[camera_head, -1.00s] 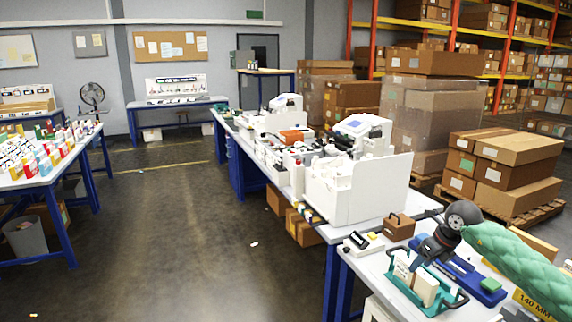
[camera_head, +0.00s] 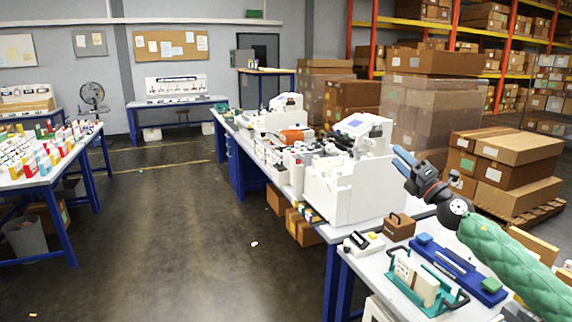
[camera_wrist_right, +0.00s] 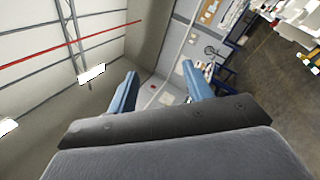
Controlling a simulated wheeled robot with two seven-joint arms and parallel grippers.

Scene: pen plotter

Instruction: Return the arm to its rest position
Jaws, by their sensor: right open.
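My right arm, in a green quilted sleeve (camera_head: 515,265), comes in from the lower right of the head view. My right gripper (camera_head: 402,160) is raised above the bench, in front of the white machine and the stacked boxes, pointing up and left. In the right wrist view its two blue fingers (camera_wrist_right: 160,88) stand apart with nothing between them. Below it on the near table are a teal tray (camera_head: 425,285) with white and tan blocks, and a blue plotter-like device (camera_head: 460,268). My left gripper is not in view.
A brown box with a handle (camera_head: 398,227) and a small white device (camera_head: 363,242) stand on the near table. A large white bin-like machine (camera_head: 340,190) sits on the bench behind. Stacked cartons (camera_head: 505,165) stand at right.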

